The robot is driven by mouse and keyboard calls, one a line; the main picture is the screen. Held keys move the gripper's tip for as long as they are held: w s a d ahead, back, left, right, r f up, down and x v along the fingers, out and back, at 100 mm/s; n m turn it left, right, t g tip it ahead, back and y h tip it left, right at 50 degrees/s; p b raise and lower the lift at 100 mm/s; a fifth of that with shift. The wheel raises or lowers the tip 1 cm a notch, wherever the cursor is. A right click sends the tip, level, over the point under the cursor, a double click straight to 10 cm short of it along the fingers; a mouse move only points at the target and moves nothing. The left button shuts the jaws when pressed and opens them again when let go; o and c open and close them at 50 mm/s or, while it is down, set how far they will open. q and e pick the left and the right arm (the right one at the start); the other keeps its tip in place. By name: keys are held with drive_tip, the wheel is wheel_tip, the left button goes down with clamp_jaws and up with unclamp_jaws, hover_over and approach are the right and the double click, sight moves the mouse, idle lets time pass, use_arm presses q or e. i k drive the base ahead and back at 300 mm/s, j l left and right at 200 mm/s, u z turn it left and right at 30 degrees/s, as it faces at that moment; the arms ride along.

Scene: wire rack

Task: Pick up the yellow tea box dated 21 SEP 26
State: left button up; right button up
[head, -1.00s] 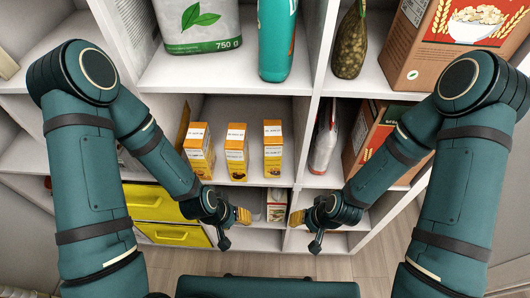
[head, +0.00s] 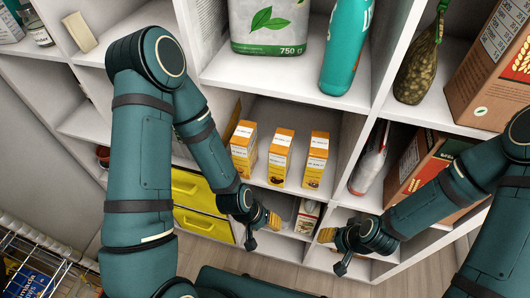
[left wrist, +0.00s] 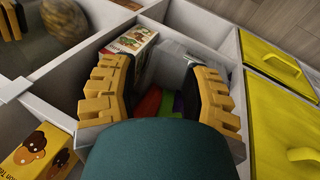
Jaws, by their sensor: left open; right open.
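Three yellow-orange tea boxes with white top labels stand upright in a row in a middle shelf compartment: the left box (head: 243,148), the middle box (head: 280,156) and the right box (head: 316,160). The dates on their labels are too small to read. A yellow tea box (left wrist: 38,152) also shows at the lower left of the left wrist view; which one it is I cannot tell. My left gripper (head: 272,221) is open and empty, below and in front of the row. Its fingers also show in the left wrist view (left wrist: 160,85). My right gripper (head: 328,237) is open and empty, to its right.
Yellow drawers (head: 196,190) sit left of my left gripper. A small carton (head: 308,214) stands in the compartment below. A teal bottle (head: 347,45) and a large bag (head: 268,25) stand above. A wire rack (head: 30,262) stands at the lower left.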

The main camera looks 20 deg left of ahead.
sight(243, 145)
drive_tip(key=k+l+u, duration=0.1)
drive_tip(key=k+l, duration=0.45)
drive_tip(key=l, duration=0.15)
drive_tip(key=k+l, duration=0.1)
drive_tip(key=l, duration=0.3)
drive_tip(key=i, duration=0.3)
